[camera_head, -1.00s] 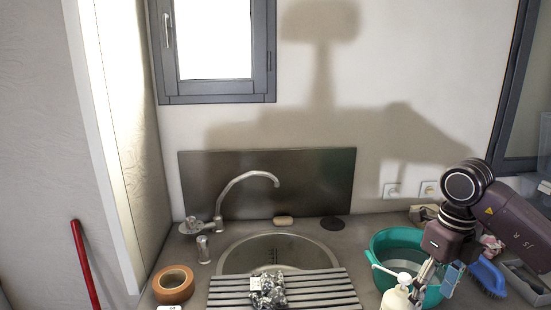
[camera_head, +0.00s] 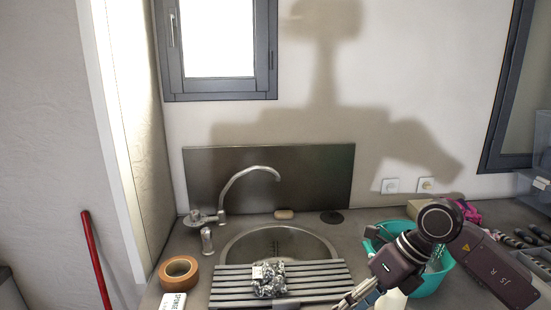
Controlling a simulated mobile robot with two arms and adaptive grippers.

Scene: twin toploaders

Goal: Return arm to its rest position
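My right arm (camera_head: 412,262) comes in from the right in the head view, in front of a teal basin (camera_head: 432,284). Its gripper (camera_head: 352,299) points down and left at the bottom edge, close to the right end of the slatted drain rack (camera_head: 335,284). The fingertips are small and partly cut off, so I cannot tell whether they are open or shut. A small blue patch shows beside the gripper; I cannot tell what it is. My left arm and gripper are not in view.
A sink (camera_head: 300,242) with a curved faucet (camera_head: 247,174) stands behind the rack, which bears a crumpled silvery object (camera_head: 268,281). A roll of tape (camera_head: 179,273) lies left. A white bottle (camera_head: 393,300) stands close below my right arm. Tools and a clear bin (camera_head: 535,190) sit far right.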

